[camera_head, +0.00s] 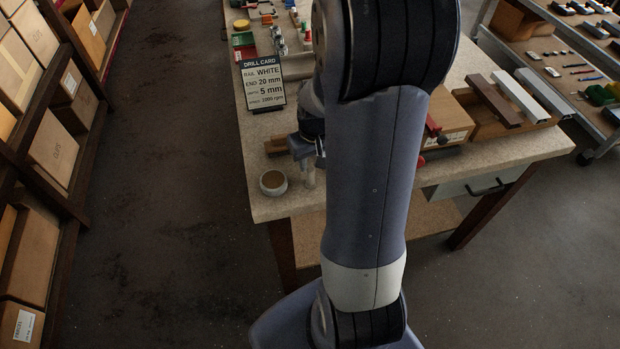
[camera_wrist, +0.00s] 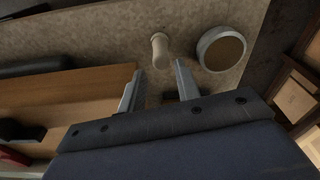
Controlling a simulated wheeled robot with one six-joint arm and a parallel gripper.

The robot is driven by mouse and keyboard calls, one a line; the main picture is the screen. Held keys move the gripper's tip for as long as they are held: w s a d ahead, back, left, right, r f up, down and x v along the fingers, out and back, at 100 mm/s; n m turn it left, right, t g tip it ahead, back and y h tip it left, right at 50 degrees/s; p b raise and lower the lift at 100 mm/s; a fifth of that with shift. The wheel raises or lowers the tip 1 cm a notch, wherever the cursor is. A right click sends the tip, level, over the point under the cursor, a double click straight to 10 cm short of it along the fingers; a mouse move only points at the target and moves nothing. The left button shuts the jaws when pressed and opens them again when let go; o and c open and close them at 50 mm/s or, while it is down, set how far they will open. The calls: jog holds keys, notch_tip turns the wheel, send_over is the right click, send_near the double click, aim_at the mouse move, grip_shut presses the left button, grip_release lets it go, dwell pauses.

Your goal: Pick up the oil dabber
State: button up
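A pale, cream peg-shaped piece, which looks like the oil dabber (camera_wrist: 160,48), stands on the bench top in the wrist view. It also shows in the head view (camera_head: 310,174), partly hidden by my arm. My gripper (camera_wrist: 158,78) is open, with its two fingers apart and nothing between them. The dabber is just beyond the fingertips, roughly in line with the gap. In the head view my gripper is low over the bench's near left corner, mostly hidden by my arm.
A round tin (camera_wrist: 222,49) with a brown top stands close right of the dabber in the wrist view; the head view shows it too (camera_head: 273,182). A drill card (camera_head: 263,83) stands behind. A wooden box (camera_head: 447,122) and profiles (camera_head: 494,100) lie to the right.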

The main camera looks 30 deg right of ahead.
aim_at(311, 170)
jog(key=shift+a+f+p, duration=0.15)
jog(key=shift+f+p, duration=0.4)
jog(key=shift+f, duration=2)
jog(key=shift+c, duration=0.5)
grip_shut()
